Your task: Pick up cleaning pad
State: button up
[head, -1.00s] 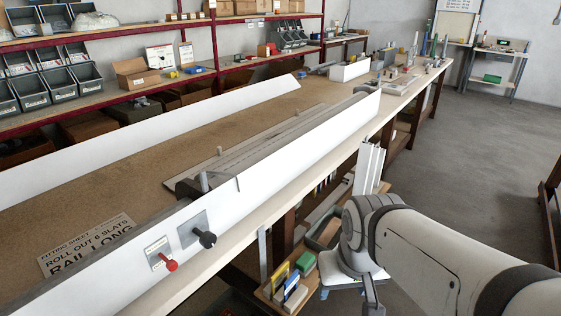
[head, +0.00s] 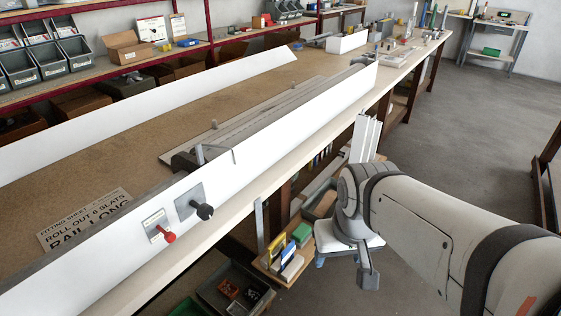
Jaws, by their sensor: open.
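A small green block (head: 301,234) lies on the wooden low shelf beside the workbench, among small upright items. It may be the cleaning pad, but it is too small to tell its texture. My gripper (head: 368,277) shows only in part, as a grey piece hanging below my white arm at the lower right. It is to the right of the green block and apart from it. I see nothing held in it. Much of the gripper is hidden by the arm.
A yellow-edged item (head: 277,248) and a pale block (head: 292,267) sit close to the green block. A dark crate (head: 212,292) stands lower left. The long workbench (head: 240,216) overhangs the shelf. Floor is clear at right.

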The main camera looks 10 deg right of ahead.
aim_at(303, 234)
jog(key=z, duration=0.25)
jog(key=k, duration=1.05)
jog(key=z, duration=0.5)
jog(key=i, duration=1.55)
jog(key=u, duration=0.85)
jog(key=i, duration=0.45)
jog(key=u, duration=0.2)
jog(key=k, duration=0.75)
jog(key=u, duration=0.2)
jog(key=i, duration=0.75)
jog(key=z, duration=0.1)
